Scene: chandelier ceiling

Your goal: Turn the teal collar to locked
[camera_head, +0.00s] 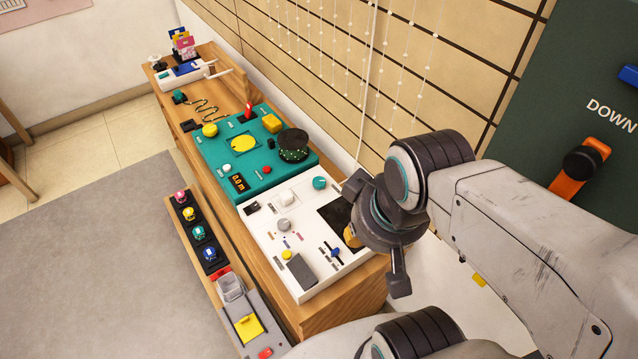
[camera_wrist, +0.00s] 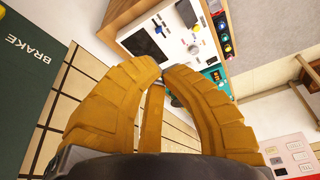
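The teal collar (camera_head: 199,232) is one of several coloured collars on a black strip along the low front ledge, between a yellow one and a blue one. It also shows small at the top right of the wrist view (camera_wrist: 222,27). Its markings and turn position are too small to read. My gripper (camera_wrist: 162,72) has ochre fingers whose tips come together with nothing visible between them. In the head view my gripper (camera_head: 352,236) is mostly hidden behind my wrist, over the right side of the white panel, well apart from the collar.
A white control panel (camera_head: 270,240) and a teal console (camera_head: 240,165) stand on the wooden bench. A grey tray with a yellow plate (camera_head: 249,327) lies nearer on the ledge. A tiled wall with bead strings (camera_head: 400,60) stands behind. Open floor with grey carpet (camera_head: 90,270) lies left.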

